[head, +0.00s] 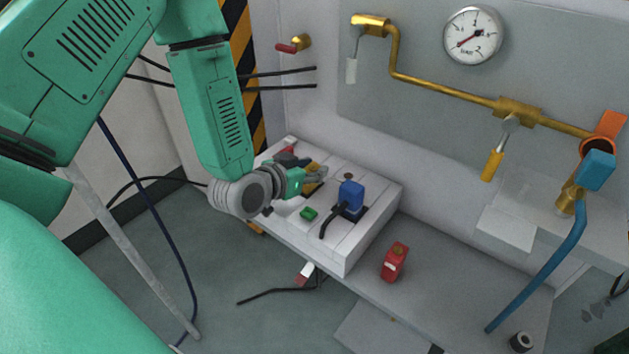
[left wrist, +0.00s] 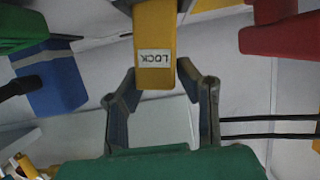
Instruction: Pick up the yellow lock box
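The yellow lock box (left wrist: 155,38), with an upside-down "LOCK" label, shows at the top middle of the left wrist view. In the head view a small part of its yellow body (head: 315,170) shows by the gripper, on the white box. My left gripper (head: 307,178) reaches it from the left. In the left wrist view the gripper (left wrist: 158,72) is open, with a fingertip close to each side of the lock box's near end. Whether either finger touches it is hard to tell. My right gripper is not in view.
A red item (left wrist: 285,32) is right of the lock box. Pipes and a gauge (head: 472,35) are on the wall.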

